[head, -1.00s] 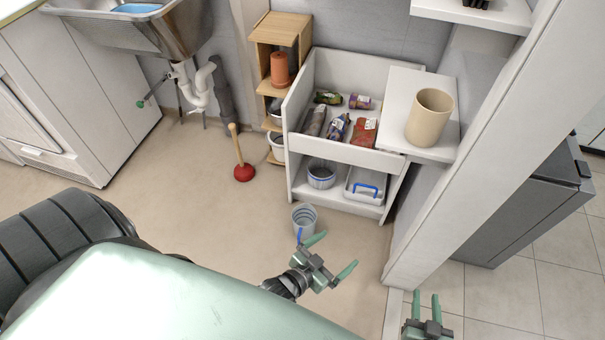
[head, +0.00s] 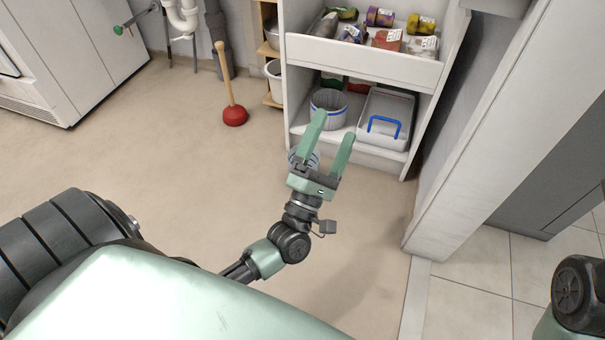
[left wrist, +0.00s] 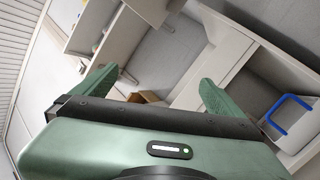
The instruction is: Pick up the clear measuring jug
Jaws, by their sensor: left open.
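The clear measuring jug (head: 314,160) stands on the floor in front of the white shelf unit in the head view. Most of it is hidden behind my left gripper; only bits of its greyish rim and wall show. My left gripper (head: 334,126) is open and empty, its green fingers reaching over the jug's place toward the shelf. I cannot tell whether it touches the jug. In the left wrist view its two fingers (left wrist: 155,88) are spread wide, with no jug visible between them. My right gripper is out of view.
The white shelf unit (head: 365,62) holds several packets above, and a round grey container (head: 329,110) and a white tray with a blue handle (head: 386,118) below. A red plunger (head: 235,115) stands left. A white wall edge (head: 490,150) is right.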

